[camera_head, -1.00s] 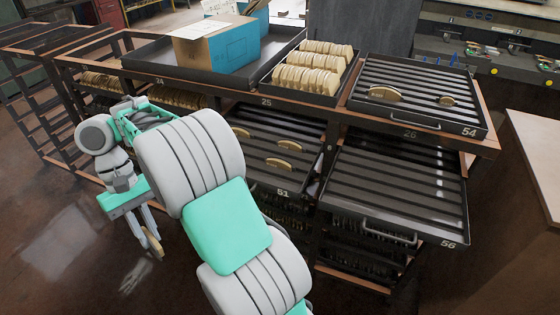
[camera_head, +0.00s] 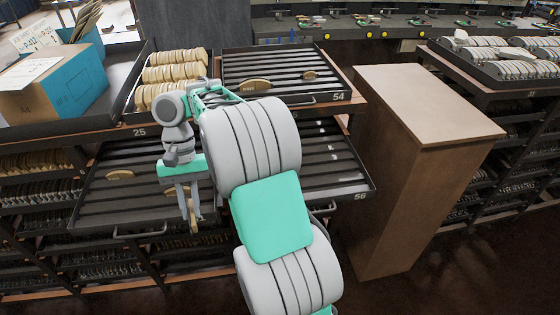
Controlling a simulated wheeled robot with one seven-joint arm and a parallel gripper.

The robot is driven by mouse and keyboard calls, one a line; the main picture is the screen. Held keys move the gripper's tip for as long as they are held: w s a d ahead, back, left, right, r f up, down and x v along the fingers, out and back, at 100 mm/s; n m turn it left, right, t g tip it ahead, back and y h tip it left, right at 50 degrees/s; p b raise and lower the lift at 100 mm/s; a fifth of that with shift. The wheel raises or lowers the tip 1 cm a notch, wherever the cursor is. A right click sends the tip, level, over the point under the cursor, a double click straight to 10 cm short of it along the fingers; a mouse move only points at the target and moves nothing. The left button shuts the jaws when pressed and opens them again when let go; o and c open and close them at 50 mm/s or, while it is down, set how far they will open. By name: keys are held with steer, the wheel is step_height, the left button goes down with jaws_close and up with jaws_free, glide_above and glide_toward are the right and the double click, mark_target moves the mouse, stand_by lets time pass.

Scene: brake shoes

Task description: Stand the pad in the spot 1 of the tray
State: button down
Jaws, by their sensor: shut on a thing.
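My gripper (camera_head: 188,205) hangs pointing down, shut on a tan curved pad (camera_head: 194,224) that shows only as a narrow edge between the fingers. In the picture it overlaps the front part of the pulled-out ribbed tray at the left (camera_head: 100,213); its height above that tray is hard to tell. Pads (camera_head: 120,174) stand in that tray. Tray 56 (camera_head: 345,170) is pulled out to the right, partly hidden by my arm. Tray 54 (camera_head: 285,62) lies on top with two pads (camera_head: 255,86) standing in its slots. No spot number is readable.
A bin with rows of pads (camera_head: 174,72) and a cardboard box (camera_head: 52,85) are on the rack top at left. A tall brown cabinet (camera_head: 400,170) stands right of the trays. Another rack (camera_head: 500,80) is at far right. Dark floor is open in front.

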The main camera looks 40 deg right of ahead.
steer(key=s+d+r+m+t+p, duration=0.1)
steer(key=s+d+m+t, duration=0.15)
steer(key=d+m, duration=0.85)
steer(key=s+d+r+m+t+p, duration=0.15)
steer(key=d+m+t, duration=0.25)
steer(key=d+m, duration=0.65)
steer(key=shift+n+y, duration=0.3)
steer(key=shift+n, duration=0.65)
steer(key=f+b, duration=0.2)
steer(key=d+f+b, duration=0.1)
steer(key=f+b, duration=0.3)
steer(key=b, duration=0.1)
steer(key=shift+s+d+f, duration=0.15)
steer(key=shift+d, duration=0.1)
steer(key=shift+f, duration=1.35)
steer(key=c, duration=1.3)
jaws_free()
steer(key=p+v, duration=0.2)
steer(key=v, duration=0.6)
